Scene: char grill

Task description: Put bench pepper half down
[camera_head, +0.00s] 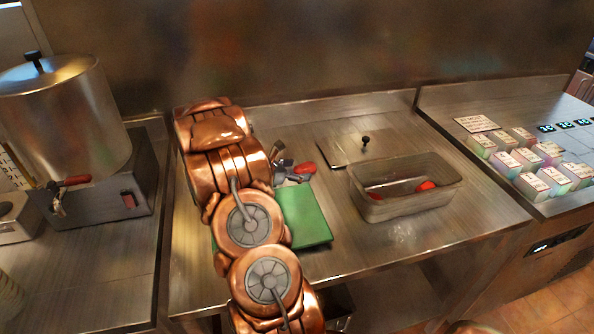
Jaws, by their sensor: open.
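A red pepper half (305,168) shows at the tips of my gripper (293,174), just beyond the far edge of the green cutting board (305,217) in the picture. My gripper is open, with the pepper half right at its fingers. I cannot tell whether they touch, or whether the pepper rests on a surface. My copper arm covers the board's left part. A clear rectangular bin (402,205) stands right of the board, with a red pepper piece (426,186) and another red piece (374,195) inside.
A flat metal lid (345,149) with a black knob lies behind the bin. A large steel pot (65,115) with a red-handled tap stands at the left. Several small labelled boxes (530,184) stand on the right counter. The steel bench (450,220) is bare right of the bin.

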